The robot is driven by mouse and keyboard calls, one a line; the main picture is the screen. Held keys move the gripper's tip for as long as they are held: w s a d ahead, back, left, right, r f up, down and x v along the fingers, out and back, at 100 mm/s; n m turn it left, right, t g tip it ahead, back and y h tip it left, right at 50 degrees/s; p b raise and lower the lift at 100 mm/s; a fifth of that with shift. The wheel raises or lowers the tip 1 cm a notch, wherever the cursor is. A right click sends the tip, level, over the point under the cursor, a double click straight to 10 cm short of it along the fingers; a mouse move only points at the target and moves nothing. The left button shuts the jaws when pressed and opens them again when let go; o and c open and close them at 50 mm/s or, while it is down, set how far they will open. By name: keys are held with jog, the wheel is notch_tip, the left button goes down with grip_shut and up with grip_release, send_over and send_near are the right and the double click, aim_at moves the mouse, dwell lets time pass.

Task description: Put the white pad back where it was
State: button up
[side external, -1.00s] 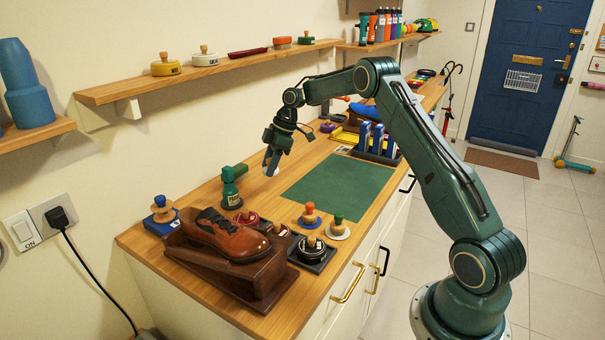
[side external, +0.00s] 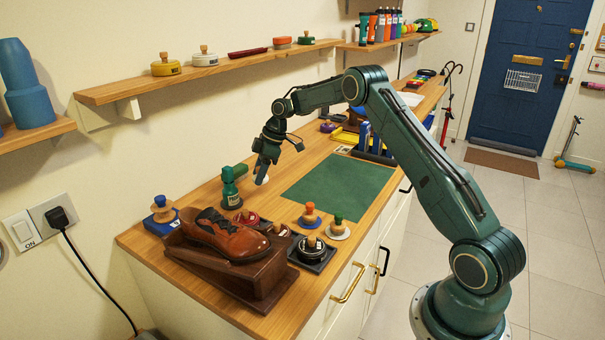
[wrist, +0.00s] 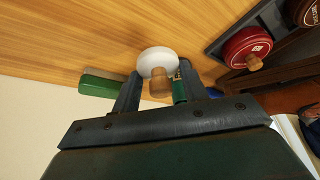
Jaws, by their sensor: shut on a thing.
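The white pad (side external: 262,179) hangs from my gripper (side external: 257,169), above the wooden counter, just right of the green bottle (side external: 230,190). In the wrist view the round white pad (wrist: 157,59) has a wooden knob, and my gripper (wrist: 157,88) is shut on that knob. The pad faces away from the wrist camera. The green bottle is partly hidden behind the fingers in the wrist view. Whether the pad touches the counter is hard to tell; it seems a little above it.
A green mat (side external: 340,188) lies right of the pad. Nearer are a brown shoe on a stand (side external: 228,270), a blue-based pad (side external: 310,222), a green-knobbed pad (side external: 338,232) and a black tin (side external: 312,248). A red tin (wrist: 246,47) sits in a dark tray.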

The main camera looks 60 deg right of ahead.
aim_at(262, 197)
jog(key=shift+f, duration=2.6)
jog(key=shift+f, duration=0.1)
jog(key=o, duration=1)
jog(key=shift+c, duration=0.2)
jog(key=v, duration=1.2)
jog(key=shift+a+r, duration=0.1)
jog(key=shift+r, duration=0.15)
